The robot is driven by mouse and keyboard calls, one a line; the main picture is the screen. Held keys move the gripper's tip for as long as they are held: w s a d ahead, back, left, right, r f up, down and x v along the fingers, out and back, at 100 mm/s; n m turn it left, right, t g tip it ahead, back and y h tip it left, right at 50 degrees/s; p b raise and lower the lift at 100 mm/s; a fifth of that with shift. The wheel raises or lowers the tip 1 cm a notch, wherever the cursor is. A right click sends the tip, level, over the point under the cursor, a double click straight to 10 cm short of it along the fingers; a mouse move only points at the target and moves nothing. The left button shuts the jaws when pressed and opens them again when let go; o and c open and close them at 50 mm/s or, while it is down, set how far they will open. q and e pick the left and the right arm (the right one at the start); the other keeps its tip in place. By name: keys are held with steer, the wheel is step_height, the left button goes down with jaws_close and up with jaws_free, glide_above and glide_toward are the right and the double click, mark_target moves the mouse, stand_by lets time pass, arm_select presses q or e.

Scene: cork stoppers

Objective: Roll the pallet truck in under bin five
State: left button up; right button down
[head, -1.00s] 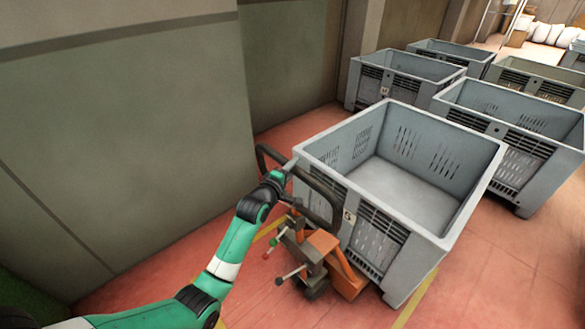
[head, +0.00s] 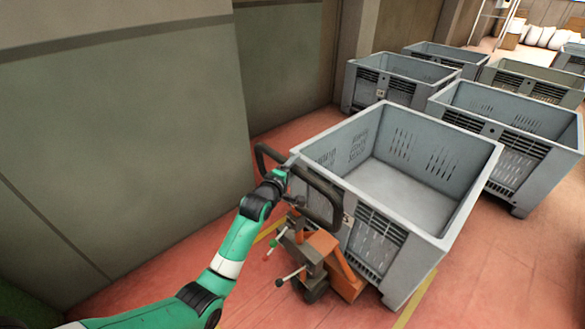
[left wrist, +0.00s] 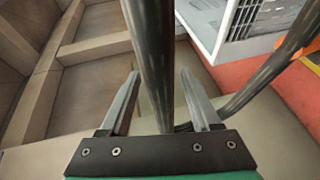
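The orange pallet truck (head: 317,249) stands close against the near-left side of a large grey bin (head: 462,222). A small label (head: 347,220) on the bin is partly covered by the handle, so I cannot read its number surely. The truck's forks are hidden, so I cannot tell how far they reach under the bin. The dark looped handle (head: 322,198) rises in front of the bin's side. My left gripper (head: 283,174) is at the handle. In the left wrist view the handle bar (left wrist: 155,60) runs between the open fingers, with gaps on both sides. My right gripper is out of view.
More grey bins (head: 500,150) stand in rows behind and to the right. A grey-green wall (head: 130,150) is close on the left. Yellow floor lines (head: 415,298) run beside the bin. Open red floor (head: 500,280) lies to the right.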

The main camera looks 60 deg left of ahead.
arm_select(q)
steer(key=shift+s+r, duration=0.1)
steer(key=shift+s, duration=0.05)
steer(key=shift+s+d+r, duration=0.1)
steer(key=shift+s+d, duration=0.15)
steer(key=p+v, duration=0.2)
steer(key=v, duration=0.8)
steer(key=shift+s+d, duration=0.25)
